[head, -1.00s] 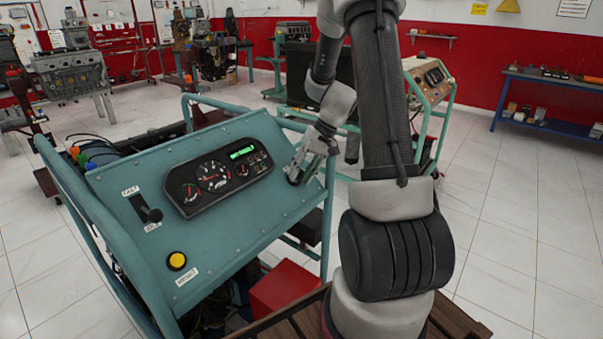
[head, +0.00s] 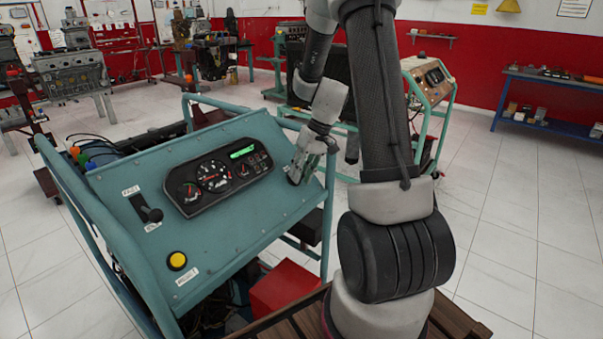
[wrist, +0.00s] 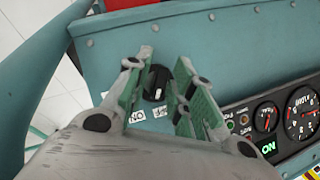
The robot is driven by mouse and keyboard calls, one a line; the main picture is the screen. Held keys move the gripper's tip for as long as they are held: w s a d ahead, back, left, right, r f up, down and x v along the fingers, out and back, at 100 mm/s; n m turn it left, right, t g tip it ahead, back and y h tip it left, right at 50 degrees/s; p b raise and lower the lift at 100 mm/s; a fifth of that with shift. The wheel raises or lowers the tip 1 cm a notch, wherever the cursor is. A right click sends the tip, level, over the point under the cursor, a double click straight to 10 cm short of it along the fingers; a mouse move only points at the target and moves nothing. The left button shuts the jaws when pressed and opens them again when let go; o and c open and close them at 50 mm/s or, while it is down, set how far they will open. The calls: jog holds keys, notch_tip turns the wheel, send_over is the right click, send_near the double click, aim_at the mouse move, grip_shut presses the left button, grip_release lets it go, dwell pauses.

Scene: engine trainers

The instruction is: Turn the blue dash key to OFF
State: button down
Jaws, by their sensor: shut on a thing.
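The blue dash (head: 130,185) is the sloped panel of a wheeled engine stand. My gripper (head: 298,173) is at its right end in the head view and hides the key there. In the wrist view my gripper (wrist: 165,95) has its fingers on both sides of the dark round key switch (wrist: 157,82), which has a pale mark on its face. The jaws are shut on the key. Small white labels (wrist: 137,116) sit beside it, partly covered. The green display (wrist: 267,147) on the gauge cluster reads ON in the wrist view.
The gauge cluster (head: 215,177) lies left of my gripper. A black lever (head: 147,211) and a yellow button (head: 177,261) are further left on the panel. A teal tube frame (head: 327,215) borders the panel's right side. A second trainer (head: 432,82) stands behind my arm.

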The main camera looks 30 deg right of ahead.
jog(key=n+h, duration=0.3)
jog(key=n, duration=0.1)
jog(key=shift+n, duration=0.3)
jog(key=shift+t, duration=0.3)
jog(key=shift+s, duration=0.1)
jog(key=c, duration=1.5)
grip_release()
jog(key=shift+r, duration=0.1)
jog(key=r, duration=0.4)
jog(key=s+r, duration=0.1)
jog(key=r, duration=0.6)
jog(key=shift+s+d+r, duration=0.3)
jog(key=shift+s, duration=0.1)
